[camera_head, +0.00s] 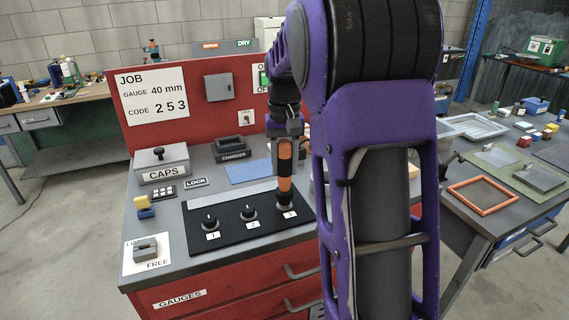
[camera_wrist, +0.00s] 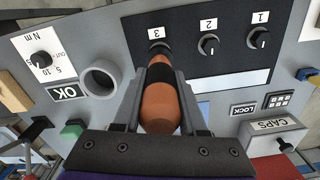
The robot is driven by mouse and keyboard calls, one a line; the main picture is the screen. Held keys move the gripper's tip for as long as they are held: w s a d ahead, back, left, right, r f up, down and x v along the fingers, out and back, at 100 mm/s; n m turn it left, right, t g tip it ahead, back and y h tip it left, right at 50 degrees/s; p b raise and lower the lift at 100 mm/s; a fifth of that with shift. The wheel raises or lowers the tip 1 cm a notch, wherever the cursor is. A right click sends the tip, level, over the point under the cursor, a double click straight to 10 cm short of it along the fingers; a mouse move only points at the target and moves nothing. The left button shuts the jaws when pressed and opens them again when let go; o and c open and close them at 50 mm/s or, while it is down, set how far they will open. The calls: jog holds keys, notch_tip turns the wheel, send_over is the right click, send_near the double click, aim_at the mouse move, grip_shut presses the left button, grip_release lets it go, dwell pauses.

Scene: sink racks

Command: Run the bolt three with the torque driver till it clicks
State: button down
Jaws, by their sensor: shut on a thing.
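The orange torque driver (camera_head: 285,185) stands about upright in my gripper (camera_head: 285,148). In the wrist view its orange and black body (camera_wrist: 159,105) lies between the two dark fingers (camera_wrist: 160,92), which are shut on it. Its lower end is at bolt three on the black plate (camera_head: 232,228), by the label 3 (camera_head: 290,215). Bolt three (camera_wrist: 158,47) shows just beyond the driver in the wrist view. I cannot tell whether the tip is fully seated. Bolt one (camera_head: 210,221) and bolt two (camera_head: 248,211) stand free to the left.
A Nm dial (camera_wrist: 41,60), OK panel (camera_wrist: 68,93) and grey ring holder (camera_wrist: 101,80) are beside the plate. The CAPS box (camera_head: 162,165), keypad (camera_head: 163,193) and charger (camera_head: 233,147) stand behind. A red board (camera_head: 190,125) closes the back. My arm hides the bench's right part.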

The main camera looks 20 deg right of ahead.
jog(key=shift+s+f+b, duration=0.1)
jog(key=shift+f+b, duration=0.5)
jog(key=shift+f, duration=0.75)
dwell(3.2)
jog(key=shift+r, duration=0.1)
jog(key=shift+r+p, duration=1.8)
jog(key=shift+r, duration=0.8)
jog(key=shift+w, duration=0.2)
